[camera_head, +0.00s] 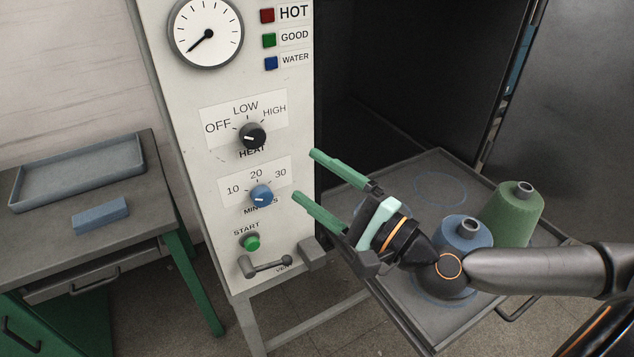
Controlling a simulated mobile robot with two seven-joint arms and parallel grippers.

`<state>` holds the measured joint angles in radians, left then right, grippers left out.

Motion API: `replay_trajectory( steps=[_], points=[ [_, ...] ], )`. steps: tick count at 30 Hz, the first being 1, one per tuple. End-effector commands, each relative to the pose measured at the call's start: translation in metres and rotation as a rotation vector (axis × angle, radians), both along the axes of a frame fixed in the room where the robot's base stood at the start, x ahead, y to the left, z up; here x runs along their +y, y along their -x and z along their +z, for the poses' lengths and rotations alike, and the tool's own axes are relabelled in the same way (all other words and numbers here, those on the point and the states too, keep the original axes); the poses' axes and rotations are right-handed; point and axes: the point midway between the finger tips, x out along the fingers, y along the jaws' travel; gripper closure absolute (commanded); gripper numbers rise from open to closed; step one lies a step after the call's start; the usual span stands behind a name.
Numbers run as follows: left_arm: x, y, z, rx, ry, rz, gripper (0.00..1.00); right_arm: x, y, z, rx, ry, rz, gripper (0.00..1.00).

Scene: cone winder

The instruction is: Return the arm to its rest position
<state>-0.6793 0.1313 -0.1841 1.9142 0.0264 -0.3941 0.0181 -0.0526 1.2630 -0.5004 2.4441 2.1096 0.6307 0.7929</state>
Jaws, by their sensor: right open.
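My right gripper (304,174) is open and empty. Its two green fingers point left at the white control panel (205,120), near the blue minutes knob (261,195), and it is not closed on anything. My right arm comes in from the right edge, in front of the tray (490,170). A blue cone (478,236) and a green cone (516,208) stand upright on the tray; my arm hides part of the blue one. The black heat knob (252,135) is above the blue knob. My left gripper is out of view.
A grey table (60,235) at the left holds a shallow grey tray (80,171) and a blue block (100,215). The panel also has a gauge (206,33), a green start button (251,242) and a vent lever (266,266). The dark chamber (400,80) behind the tray stands open.

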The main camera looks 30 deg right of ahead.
Motion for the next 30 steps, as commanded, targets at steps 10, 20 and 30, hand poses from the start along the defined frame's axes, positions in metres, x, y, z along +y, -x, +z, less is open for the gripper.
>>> replay_trajectory(
  steps=[10,20,30],
  points=[
    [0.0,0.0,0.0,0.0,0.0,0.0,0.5,0.0,0.0,0.0,0.0,0.0,0.0,0.19],
    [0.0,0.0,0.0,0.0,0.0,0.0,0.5,0.024,0.007,-0.026,-0.177,0.237,0.032,0.19],
    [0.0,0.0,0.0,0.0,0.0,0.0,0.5,0.057,0.027,-0.143,-0.337,0.911,0.033,0.19]
  ],
)
